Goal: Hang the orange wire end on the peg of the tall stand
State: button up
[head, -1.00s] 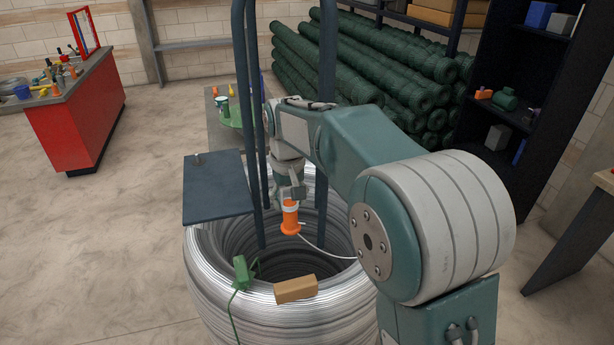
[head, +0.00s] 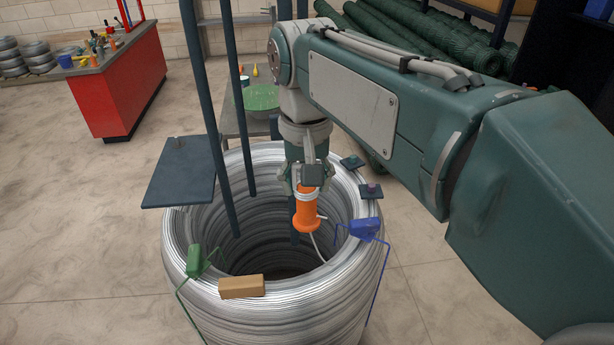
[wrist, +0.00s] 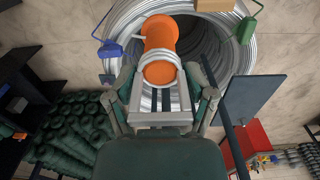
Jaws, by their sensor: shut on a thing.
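The orange wire end (head: 306,210) is a spool-shaped piece with flared rims, hanging roughly upright over the right part of the wire coil's opening. My gripper (head: 309,180) is shut on its top; the wrist view also shows the orange wire end (wrist: 160,50) between the fingers (wrist: 162,82). A pale wire (head: 318,246) runs from it down into the coil. The tall stand's dark blue posts (head: 206,110) rise to the left of my gripper. A dark plate (head: 180,178) with a small upright stub (head: 178,143) lies left of the posts. I cannot tell whether this stub is the stand's peg.
The silver wire coil (head: 290,318) stands below. On its rim are a green clamp (head: 195,261), a tan block (head: 241,287) and a blue clamp (head: 365,229).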

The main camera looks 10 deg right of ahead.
jog(key=shift+w+a, duration=0.1)
jog(key=shift+w, duration=0.8)
jog(key=shift+w+d, duration=0.3)
jog(key=shift+w, duration=0.4)
jog(key=shift+w+a, duration=0.25)
jog(key=shift+w, duration=0.85)
jog(key=shift+w+d, duration=0.15)
jog(key=shift+w, duration=0.1)
jog(key=shift+w, duration=0.1)
